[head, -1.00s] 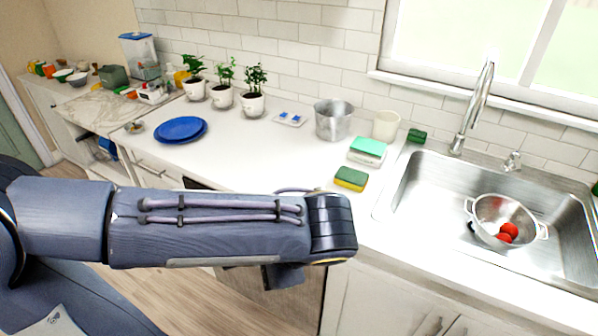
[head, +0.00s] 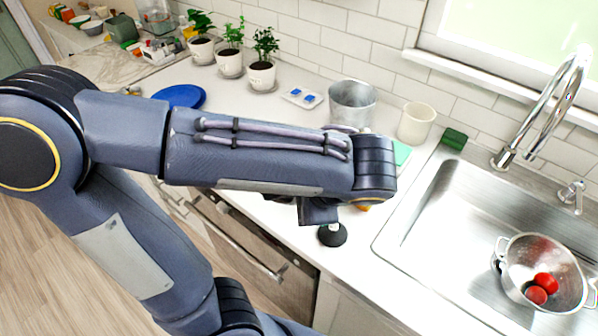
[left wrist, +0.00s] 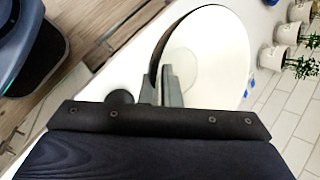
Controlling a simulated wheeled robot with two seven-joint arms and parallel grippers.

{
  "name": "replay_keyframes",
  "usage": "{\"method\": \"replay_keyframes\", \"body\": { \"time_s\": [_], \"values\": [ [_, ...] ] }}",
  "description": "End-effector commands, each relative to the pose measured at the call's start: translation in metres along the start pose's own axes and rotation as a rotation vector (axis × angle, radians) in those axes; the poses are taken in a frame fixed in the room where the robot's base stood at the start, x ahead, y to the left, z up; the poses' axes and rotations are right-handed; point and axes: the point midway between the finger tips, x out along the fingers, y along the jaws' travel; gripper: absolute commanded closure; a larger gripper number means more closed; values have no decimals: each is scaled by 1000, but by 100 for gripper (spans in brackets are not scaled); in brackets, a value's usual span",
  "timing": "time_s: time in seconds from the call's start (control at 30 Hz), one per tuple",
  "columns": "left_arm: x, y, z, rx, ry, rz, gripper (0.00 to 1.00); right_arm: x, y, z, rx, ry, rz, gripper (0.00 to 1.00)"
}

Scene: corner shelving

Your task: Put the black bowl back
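In the left wrist view a large round bowl (left wrist: 215,55) with a pale inside and a dark outer wall fills the upper middle. I take it to be the black bowl. My left gripper (left wrist: 166,75) has its two fingers close together on either side of the bowl's near wall, shut on it. In the head view my left gripper (head: 320,212) points down over the counter's front edge, and my forearm hides the bowl. My right gripper is not in view.
A small black dome with a pale stem (head: 332,235) stands close by. A blue plate (head: 180,97), potted plants (head: 261,75), a metal pot (head: 352,101) and a white cup (head: 416,122) stand behind. The sink (head: 440,215) at right holds a colander (head: 540,270) with red items.

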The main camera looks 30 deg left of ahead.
Motion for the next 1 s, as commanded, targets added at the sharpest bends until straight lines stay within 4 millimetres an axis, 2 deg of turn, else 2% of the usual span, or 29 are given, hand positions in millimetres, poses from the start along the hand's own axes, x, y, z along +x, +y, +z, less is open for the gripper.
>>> {"method": "replay_keyframes", "body": {
  "time_s": [0.33,0.5,0.83,1.0],
  "values": [
    [65,-54,-31,-2,-8,2,100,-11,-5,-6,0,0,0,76],
    [102,-58,-48,1,-6,2,100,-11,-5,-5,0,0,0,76],
    [135,-64,-63,1,-4,0,100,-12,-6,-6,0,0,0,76],
    [154,-51,-71,2,-3,-1,100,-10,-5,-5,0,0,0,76]
  ]
}}
